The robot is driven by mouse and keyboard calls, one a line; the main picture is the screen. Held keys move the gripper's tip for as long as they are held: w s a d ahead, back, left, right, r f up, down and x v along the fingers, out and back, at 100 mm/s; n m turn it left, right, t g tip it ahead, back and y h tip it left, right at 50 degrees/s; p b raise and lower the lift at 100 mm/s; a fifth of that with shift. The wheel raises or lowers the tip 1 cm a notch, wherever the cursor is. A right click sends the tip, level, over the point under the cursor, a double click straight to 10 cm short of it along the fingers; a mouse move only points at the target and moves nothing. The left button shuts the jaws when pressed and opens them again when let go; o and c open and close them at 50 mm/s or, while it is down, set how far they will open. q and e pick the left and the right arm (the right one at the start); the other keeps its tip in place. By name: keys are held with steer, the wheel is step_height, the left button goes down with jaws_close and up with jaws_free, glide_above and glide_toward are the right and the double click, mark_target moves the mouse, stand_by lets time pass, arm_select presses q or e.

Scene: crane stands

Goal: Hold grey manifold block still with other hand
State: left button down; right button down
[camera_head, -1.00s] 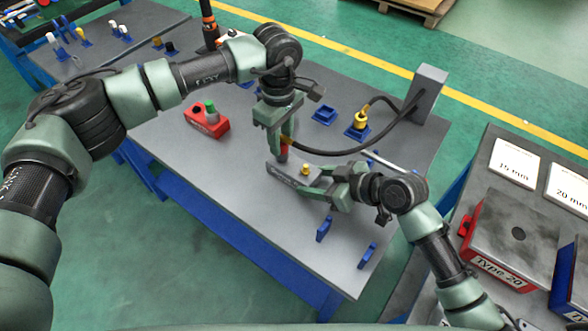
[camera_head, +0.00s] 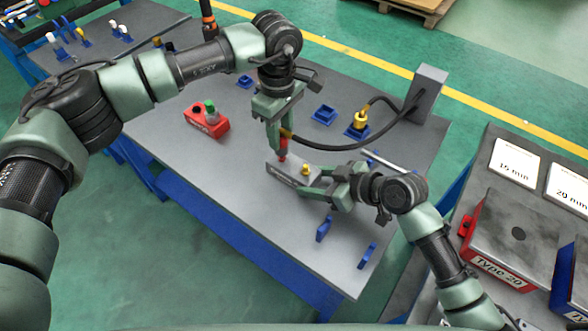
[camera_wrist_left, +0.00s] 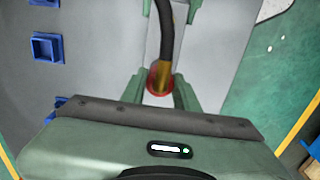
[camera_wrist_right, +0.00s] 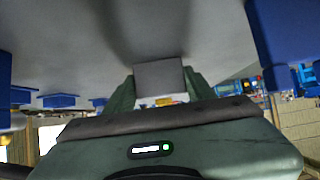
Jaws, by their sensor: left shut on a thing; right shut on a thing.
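The grey manifold block (camera_head: 276,172) is at the middle of the near part of the table, with a yellow fitting (camera_head: 306,169) on it. My right gripper (camera_head: 308,184) is shut on the block from the right. The block also shows between its fingers in the right wrist view (camera_wrist_right: 160,75). My left gripper (camera_head: 279,140) is above the block, shut on a red hose end (camera_head: 283,148) pointing down. In the left wrist view the hose end shows as a red ring (camera_wrist_left: 153,82) with a black hose. I cannot tell whether its tip touches the block.
The black hose (camera_head: 345,149) runs right to a grey post (camera_head: 428,92). A red box with a green knob (camera_head: 207,120) stands to the left. Blue holders (camera_head: 323,115) sit behind, and more (camera_head: 323,229) in front.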

arm_select(q)
steer(key=shift+r, duration=1.5)
arm_select(e)
steer(key=shift+c, duration=2.2)
jaws_free()
steer(key=v, duration=1.1)
steer(key=shift+s+d+r, duration=0.1)
steer(key=shift+d+r, duration=0.1)
steer(key=shift+d, duration=0.05)
arm_select(q)
steer(key=shift+r, duration=0.3)
steer(key=shift+r+p, duration=0.75)
steer(key=shift+r, duration=1)
arm_select(e)
steer(key=shift+s+d+r, duration=0.1)
steer(key=shift+r, duration=0.75)
